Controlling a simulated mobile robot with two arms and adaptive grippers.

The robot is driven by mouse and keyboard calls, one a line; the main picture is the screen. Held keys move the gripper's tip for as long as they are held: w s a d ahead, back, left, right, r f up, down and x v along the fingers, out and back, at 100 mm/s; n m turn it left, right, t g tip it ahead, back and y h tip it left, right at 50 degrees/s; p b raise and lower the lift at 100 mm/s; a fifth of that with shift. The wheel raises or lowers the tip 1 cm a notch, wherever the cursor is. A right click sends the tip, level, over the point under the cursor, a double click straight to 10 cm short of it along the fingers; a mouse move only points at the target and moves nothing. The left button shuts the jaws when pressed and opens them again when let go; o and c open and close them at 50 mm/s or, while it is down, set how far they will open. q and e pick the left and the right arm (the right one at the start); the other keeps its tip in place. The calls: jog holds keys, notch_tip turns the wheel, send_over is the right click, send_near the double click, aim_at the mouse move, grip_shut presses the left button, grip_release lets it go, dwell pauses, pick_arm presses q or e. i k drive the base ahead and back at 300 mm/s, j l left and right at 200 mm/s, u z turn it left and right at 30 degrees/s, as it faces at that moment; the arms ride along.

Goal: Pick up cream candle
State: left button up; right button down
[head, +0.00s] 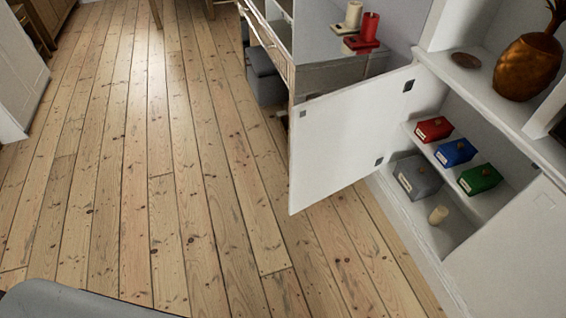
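Another cream candle (354,14) stands upright at the top of the view, on a cream and red base beside a red candle (369,27). Neither of my grippers is in view.
An open white cabinet door (345,140) juts out over the floor, left of the shelves. Grey (416,179), red (433,129), blue (455,152) and green (479,179) boxes sit on the shelves. A bronze vase (527,67) stands above. The floorboards (150,200) at left are clear.

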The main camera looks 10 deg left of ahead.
aim_at(441, 211)
jog(key=u, duration=0.25)
jog(key=z, duration=1.45)
